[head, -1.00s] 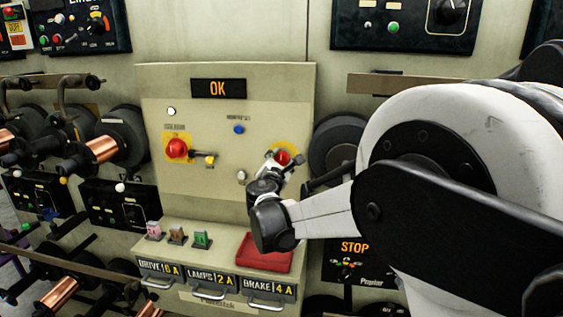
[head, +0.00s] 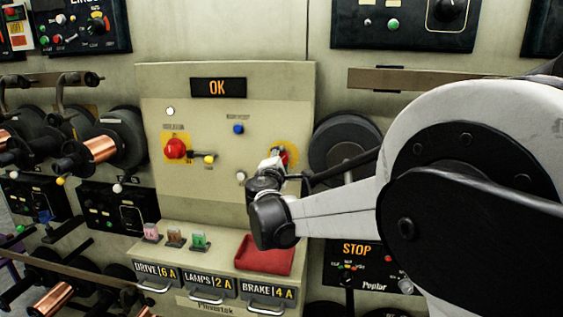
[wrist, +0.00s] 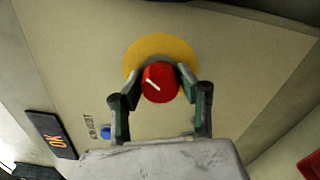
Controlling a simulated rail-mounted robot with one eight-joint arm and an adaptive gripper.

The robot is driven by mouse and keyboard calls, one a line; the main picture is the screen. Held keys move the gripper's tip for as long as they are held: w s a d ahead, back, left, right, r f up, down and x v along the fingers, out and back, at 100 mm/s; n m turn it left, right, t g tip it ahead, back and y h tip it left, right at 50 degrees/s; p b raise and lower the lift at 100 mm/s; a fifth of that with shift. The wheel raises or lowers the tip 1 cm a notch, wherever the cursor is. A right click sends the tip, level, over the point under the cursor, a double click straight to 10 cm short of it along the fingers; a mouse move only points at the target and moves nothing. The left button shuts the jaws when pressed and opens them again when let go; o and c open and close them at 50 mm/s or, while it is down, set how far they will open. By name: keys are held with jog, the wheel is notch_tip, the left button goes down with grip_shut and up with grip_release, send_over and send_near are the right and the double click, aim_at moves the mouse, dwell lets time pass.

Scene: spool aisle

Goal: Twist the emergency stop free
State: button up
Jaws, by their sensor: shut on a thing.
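The emergency stop (wrist: 160,83) is a red round button with a white line on its face, set on a yellow disc (wrist: 160,48) on the beige panel. In the wrist view my gripper (wrist: 160,90) has one finger on each side of the red button, shut on it. The white line runs at a slant. In the head view my gripper (head: 276,160) is at the panel's right side and hides most of the button; the yellow disc shows around it.
A red rotary switch (head: 176,149) on a yellow plate, a blue button (head: 238,129) and an OK display (head: 218,87) share the panel. Below are a red tray (head: 264,254), coloured fuses and labelled drawers. Spools of copper wire stand at left, a dark spool (head: 345,147) at right.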

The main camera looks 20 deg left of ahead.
dwell(0.4)
jog(key=o, duration=1.2)
jog(key=shift+s, duration=0.1)
